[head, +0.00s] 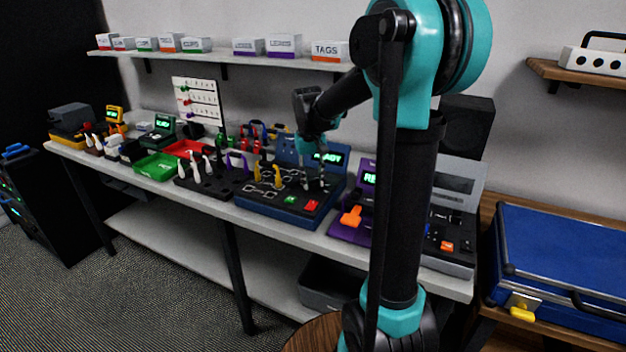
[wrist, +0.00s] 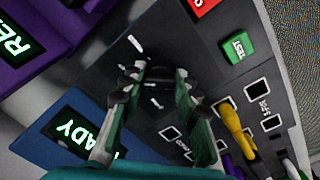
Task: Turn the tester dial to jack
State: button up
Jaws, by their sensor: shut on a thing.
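The tester is a blue console with a dark top panel (head: 262,204). Its screen (head: 328,158) glows green with "READY", and the screen also shows in the wrist view (wrist: 78,132). My gripper (head: 322,180) reaches down onto the right part of the panel. In the wrist view my gripper (wrist: 154,75) is shut on the dark tester dial (wrist: 150,73), one finger on each side. White marks are around the dial. Their symbols and the dial's pointer are too small or hidden to read. The fingers mostly hide the dial in the head view.
A green TEST button (wrist: 236,47) and a red button (wrist: 203,5) sit on the panel. Yellow plugs (head: 268,175) stand at its left. A purple console (head: 352,222) stands close on the right. Green tray (head: 155,165) and black plug rack (head: 210,185) lie left.

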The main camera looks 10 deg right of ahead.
aim_at(312, 180)
jog(key=n, duration=0.3)
jog(key=shift+n, duration=2.3)
jog(key=o, duration=1.1)
jog(key=shift+o, duration=0.2)
notch_tip(312, 180, up, 12)
jog(key=shift+s+a, duration=0.3)
